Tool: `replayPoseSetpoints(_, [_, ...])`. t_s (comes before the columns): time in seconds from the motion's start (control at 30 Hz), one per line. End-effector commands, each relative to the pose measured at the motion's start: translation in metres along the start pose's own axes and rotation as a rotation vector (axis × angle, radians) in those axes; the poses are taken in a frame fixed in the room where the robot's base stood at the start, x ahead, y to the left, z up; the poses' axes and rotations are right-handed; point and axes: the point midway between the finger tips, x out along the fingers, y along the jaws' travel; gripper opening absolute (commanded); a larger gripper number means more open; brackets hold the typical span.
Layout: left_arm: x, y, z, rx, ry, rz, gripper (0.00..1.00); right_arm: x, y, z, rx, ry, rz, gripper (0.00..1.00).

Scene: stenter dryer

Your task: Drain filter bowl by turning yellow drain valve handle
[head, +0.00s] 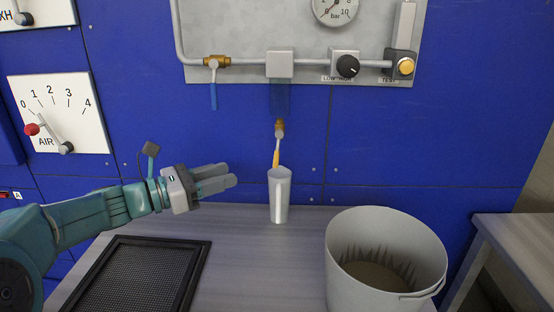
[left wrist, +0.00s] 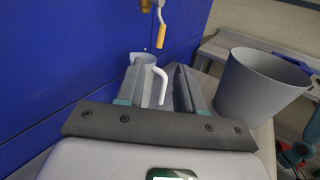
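The yellow drain valve handle (head: 276,158) hangs steeply down from a brass drain valve (head: 280,128) under the translucent blue filter bowl (head: 280,98). It also shows at the top of the left wrist view (left wrist: 161,36). A light grey jug (head: 280,197) stands upright on the table below the handle. In the left wrist view the jug's white handle (left wrist: 162,84) faces my gripper. My left gripper (head: 231,175) is left of the jug, apart from it. Its fingers are spread and empty in the left wrist view (left wrist: 158,68), with the jug beyond them. My right gripper is not in view.
A large grey bucket (head: 343,255) stands on the table at right. A black mesh-bottomed tray (head: 197,258) lies at front left. A blue-handled valve (head: 213,95), a black knob (head: 347,66) and a gauge (head: 335,8) are on the panel above. The table between tray and bucket is clear.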

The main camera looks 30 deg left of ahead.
Motion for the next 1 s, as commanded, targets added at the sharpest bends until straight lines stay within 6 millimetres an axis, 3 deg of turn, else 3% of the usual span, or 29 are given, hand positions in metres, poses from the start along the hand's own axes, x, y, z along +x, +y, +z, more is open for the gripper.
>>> replayPoseSetpoints(0.3, [0.082,-0.003,0.0,-0.001,-0.001,-0.008,0.37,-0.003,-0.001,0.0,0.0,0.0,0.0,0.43])
replayPoseSetpoints(0.5, [0.118,-0.002,0.0,0.0,0.0,-0.004,0.37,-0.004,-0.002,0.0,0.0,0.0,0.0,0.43])
replayPoseSetpoints(0.7, [0.135,-0.002,0.001,0.001,-0.001,-0.001,0.37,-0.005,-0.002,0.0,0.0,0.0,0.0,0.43])
replayPoseSetpoints(1.0, [0.137,-0.001,0.0,0.001,-0.001,-0.001,0.34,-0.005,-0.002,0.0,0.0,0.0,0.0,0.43])
